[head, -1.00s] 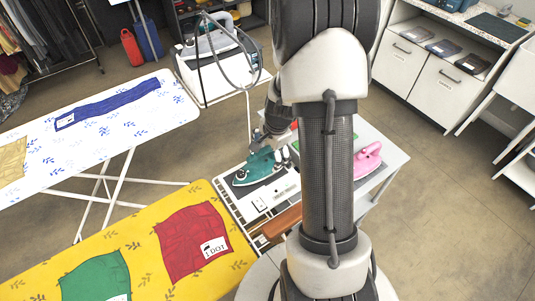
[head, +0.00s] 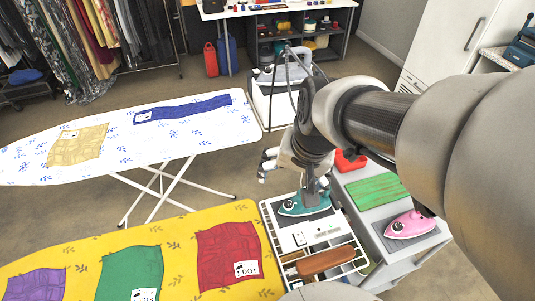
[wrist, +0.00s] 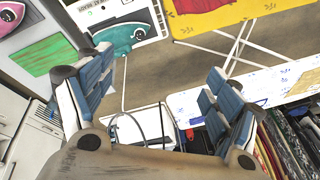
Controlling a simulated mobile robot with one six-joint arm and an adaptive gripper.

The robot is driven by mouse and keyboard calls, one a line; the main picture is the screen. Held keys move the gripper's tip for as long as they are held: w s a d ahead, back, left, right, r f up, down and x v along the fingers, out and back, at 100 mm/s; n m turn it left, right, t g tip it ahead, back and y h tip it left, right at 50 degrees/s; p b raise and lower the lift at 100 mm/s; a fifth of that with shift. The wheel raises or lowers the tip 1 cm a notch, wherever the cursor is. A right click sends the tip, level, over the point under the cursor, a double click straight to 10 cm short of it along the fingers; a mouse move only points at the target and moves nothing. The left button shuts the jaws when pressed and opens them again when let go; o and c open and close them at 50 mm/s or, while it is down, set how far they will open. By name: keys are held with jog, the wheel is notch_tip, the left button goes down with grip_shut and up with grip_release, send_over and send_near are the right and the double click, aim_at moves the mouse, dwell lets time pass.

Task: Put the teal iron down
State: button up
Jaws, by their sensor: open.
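The teal iron (head: 300,204) lies flat on a dark pad on the white ironing station (head: 290,238), soleplate down. It also shows at the top of the wrist view (wrist: 122,34). My gripper (head: 267,164) is open, with nothing between its fingers. It is above and behind the iron, pointing left, and looks apart from it. In the wrist view the blue-padded fingers (wrist: 160,92) are spread wide. My wrist overlaps the iron's handle area in the head view.
A pink iron (head: 409,224) sits on the grey-white cabinet beside a green striped board (head: 376,190) and a red block (head: 350,160). A yellow ironing board (head: 180,233) and a white one (head: 120,152) stand left. Another steam station (head: 270,103) is behind.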

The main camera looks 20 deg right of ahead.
jog(key=s+a+r+n, duration=0.2)
jog(key=s+n, duration=0.1)
jog(key=s, duration=0.2)
jog(key=s+a+r+n, duration=0.1)
jog(key=s+a+n, duration=0.2)
jog(key=s, duration=0.2)
jog(key=shift+r+n+t, duration=0.4)
dwell(0.4)
